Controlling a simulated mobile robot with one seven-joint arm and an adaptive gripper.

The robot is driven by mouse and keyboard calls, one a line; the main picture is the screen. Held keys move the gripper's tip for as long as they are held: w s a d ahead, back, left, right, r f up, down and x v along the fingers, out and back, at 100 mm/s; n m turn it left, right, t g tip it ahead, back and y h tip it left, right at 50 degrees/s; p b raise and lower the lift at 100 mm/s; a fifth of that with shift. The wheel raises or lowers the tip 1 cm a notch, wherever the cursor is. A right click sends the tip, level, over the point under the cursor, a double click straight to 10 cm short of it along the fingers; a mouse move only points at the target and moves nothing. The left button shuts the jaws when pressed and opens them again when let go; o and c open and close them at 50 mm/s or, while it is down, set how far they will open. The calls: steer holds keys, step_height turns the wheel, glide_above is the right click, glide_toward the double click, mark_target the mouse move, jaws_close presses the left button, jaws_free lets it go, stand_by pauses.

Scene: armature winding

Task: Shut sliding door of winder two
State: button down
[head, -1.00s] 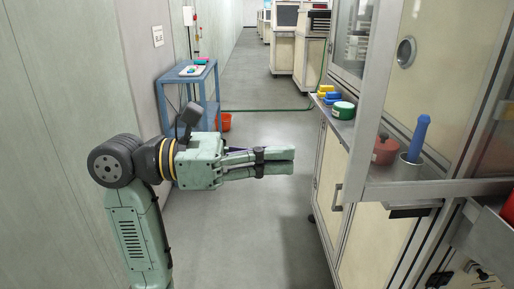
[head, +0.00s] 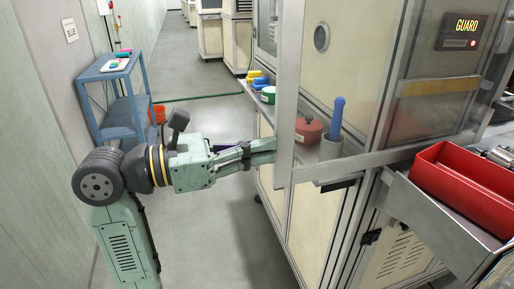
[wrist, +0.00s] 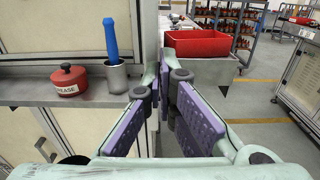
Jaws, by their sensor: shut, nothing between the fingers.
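The sliding door (head: 294,95) is a clear panel in a grey metal frame on the machine at the right in the head view. A red pot (head: 309,131) and a metal cup (head: 331,149) with a blue handle show through it. In the wrist view, the door's upright frame (wrist: 149,45) is almost edge-on, just left of my fingertips. My gripper (head: 274,151) is shut and empty, its tips close to the door's left upright; I cannot tell if they touch. In the wrist view, its purple-padded fingers (wrist: 166,72) converge at the tips.
A lit "GUARD" sign (head: 466,27) is on the machine. A red bin (head: 462,190) sits on a ledge at the right. A blue trolley (head: 111,90) stands by the left wall. The grey aisle floor (head: 212,115) between is mostly clear.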

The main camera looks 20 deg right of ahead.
steer(key=w+d+b, duration=0.1)
steer(key=d+b, duration=0.4)
steer(key=d, duration=2.8)
steer(key=shift+w+a, duration=0.15)
